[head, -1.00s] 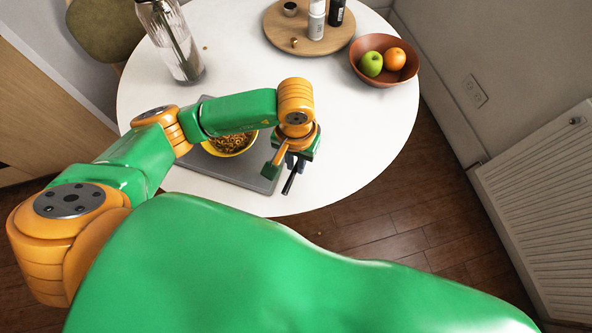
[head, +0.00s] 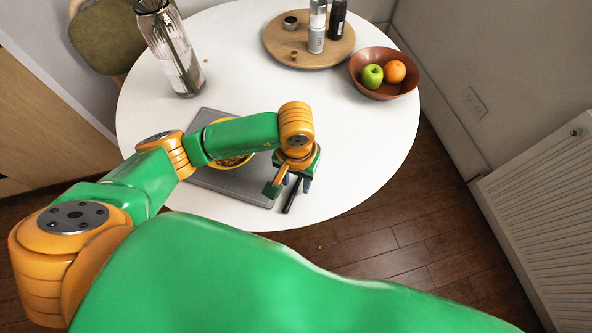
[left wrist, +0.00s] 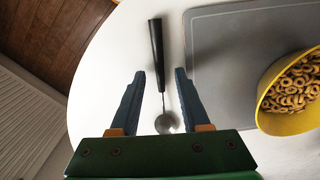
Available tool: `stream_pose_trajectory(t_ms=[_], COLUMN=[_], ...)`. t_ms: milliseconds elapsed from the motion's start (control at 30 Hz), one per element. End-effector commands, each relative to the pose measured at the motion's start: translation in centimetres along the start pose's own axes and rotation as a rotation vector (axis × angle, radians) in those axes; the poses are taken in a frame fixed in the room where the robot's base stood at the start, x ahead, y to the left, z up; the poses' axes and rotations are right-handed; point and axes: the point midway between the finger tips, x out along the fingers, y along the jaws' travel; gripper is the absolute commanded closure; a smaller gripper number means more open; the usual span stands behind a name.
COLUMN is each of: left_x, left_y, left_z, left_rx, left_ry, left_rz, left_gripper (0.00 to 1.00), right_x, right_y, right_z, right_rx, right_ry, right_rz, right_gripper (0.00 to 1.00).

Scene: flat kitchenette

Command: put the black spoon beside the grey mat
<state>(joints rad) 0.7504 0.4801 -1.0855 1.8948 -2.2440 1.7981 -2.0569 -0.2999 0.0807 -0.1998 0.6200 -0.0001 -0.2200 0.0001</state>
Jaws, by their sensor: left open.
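The black spoon (left wrist: 157,52) has a dark handle and a metal bowl (left wrist: 165,123). It appears to lie on the white table just beside the grey mat (left wrist: 218,70), apart from its edge. In the head view the spoon's handle (head: 290,199) shows near the mat's front right corner; the mat (head: 232,187) is partly covered by my arm. My left gripper (head: 291,186) is open above the spoon. In the left wrist view its two fingers (left wrist: 160,76) stand apart on either side of the spoon, with gaps to both. My right gripper is not in view.
A yellow bowl of ring cereal (left wrist: 293,92) stands on the mat. A glass vase (head: 175,55), a round wooden board (head: 285,55) with bottles, and a brown fruit bowl (head: 385,88) stand farther back. The table's right side is clear; its front edge is close.

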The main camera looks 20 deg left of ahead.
Motion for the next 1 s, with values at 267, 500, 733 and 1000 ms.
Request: stream_pose_trajectory(t_ms=[267,500,733,1000], left_x=[-7.1,-11.3,-11.7,-11.6], left_y=[0.0,0.0,0.0,0.0], left_z=[-0.2,-0.1,0.0,0.0], left_rx=[0.003,0.001,0.000,0.000], left_ry=[0.011,0.006,0.002,0.002], left_rz=[0.000,-0.001,0.000,0.000], left_gripper=[0.54,0.54,0.54,0.54], right_x=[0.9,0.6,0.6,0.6], right_y=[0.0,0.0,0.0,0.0], right_z=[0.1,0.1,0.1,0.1], right_rx=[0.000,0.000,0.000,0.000], right_ry=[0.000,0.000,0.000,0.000], right_rz=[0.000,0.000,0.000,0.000], right_gripper=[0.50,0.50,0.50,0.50])
